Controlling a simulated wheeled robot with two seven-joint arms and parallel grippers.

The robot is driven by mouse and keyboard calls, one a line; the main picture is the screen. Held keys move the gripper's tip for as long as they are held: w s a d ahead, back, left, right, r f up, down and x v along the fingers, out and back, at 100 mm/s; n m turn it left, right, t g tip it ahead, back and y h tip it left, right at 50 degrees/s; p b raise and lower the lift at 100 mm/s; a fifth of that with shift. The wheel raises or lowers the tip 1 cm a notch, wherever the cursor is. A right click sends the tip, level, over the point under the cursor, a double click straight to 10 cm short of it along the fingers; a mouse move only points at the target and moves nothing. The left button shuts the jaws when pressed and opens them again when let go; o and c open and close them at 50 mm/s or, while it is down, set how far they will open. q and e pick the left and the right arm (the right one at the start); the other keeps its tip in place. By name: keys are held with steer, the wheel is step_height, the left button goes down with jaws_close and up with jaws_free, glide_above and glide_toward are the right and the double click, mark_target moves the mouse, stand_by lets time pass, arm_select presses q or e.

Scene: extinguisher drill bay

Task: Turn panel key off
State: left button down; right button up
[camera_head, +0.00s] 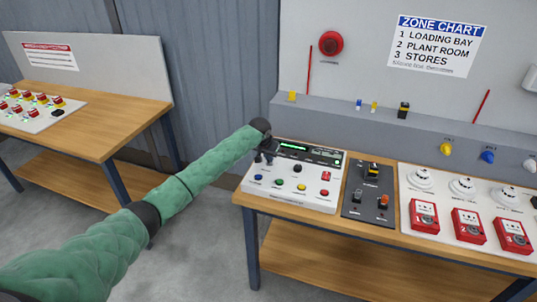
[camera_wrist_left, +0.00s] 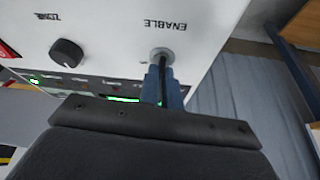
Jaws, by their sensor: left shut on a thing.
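The white control panel (camera_head: 312,180) lies on the wooden bench, with a green-lit display and several coloured buttons. My left gripper (camera_head: 268,159) is at the panel's upper left corner and covers the key switch there. In the left wrist view, the round metal key switch (camera_wrist_left: 160,53) is labelled ENABLE. My left gripper's blue fingers (camera_wrist_left: 163,82) are shut on the dark key (camera_wrist_left: 163,66) at this switch. Most of the key is hidden between the fingers, so its turned angle cannot be told. My right gripper is not in view.
A black knob (camera_wrist_left: 67,53) labelled ZONE is beside the key switch. A dark switch plate (camera_head: 371,203) and a white board with red call points (camera_head: 424,216) lie to the right. Another bench (camera_head: 95,105) stands at the left. Grey floor is clear between the benches.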

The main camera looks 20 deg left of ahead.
arm_select(q)
steer(key=shift+r+n+y+p, duration=0.1)
steer(key=shift+n+y+p, duration=0.3)
steer(key=shift+n, duration=0.6)
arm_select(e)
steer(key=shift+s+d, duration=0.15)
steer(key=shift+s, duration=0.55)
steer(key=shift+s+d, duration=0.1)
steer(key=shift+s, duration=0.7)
arm_select(q)
steer(key=c, duration=1.6)
jaws_free()
steer(key=shift+d, duration=0.1)
